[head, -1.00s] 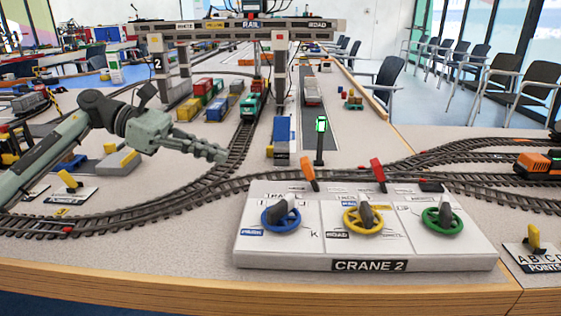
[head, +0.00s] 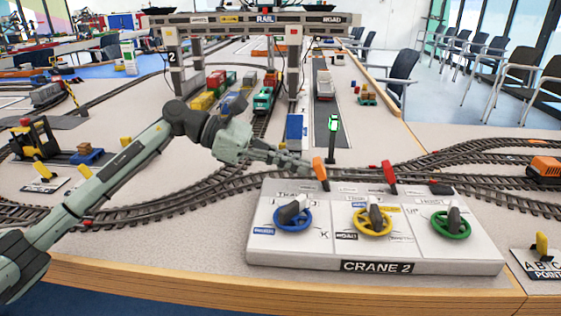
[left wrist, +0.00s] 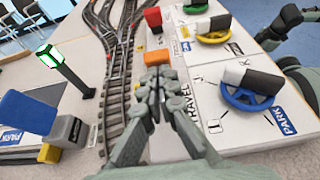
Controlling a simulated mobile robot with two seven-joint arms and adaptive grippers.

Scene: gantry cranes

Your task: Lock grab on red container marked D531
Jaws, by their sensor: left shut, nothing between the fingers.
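My left gripper (head: 304,167) is shut and empty, its tips right beside the orange lever (head: 320,174) at the panel's back left. In the left wrist view its closed fingers (left wrist: 164,76) point at the orange lever's top (left wrist: 157,57); I cannot tell whether they touch. The white CRANE 2 panel (head: 340,252) also bears a red lever (head: 390,177), a blue wheel (head: 292,218), a yellow wheel (head: 372,221) and a green wheel (head: 451,223). The gantry crane (head: 212,30) stands behind. A small red container (head: 215,80) is beneath it; its marking is unreadable. My right gripper is not in view.
Curved railway track (head: 150,209) runs behind the panel. A lettered points plate (head: 540,263) is at the right.

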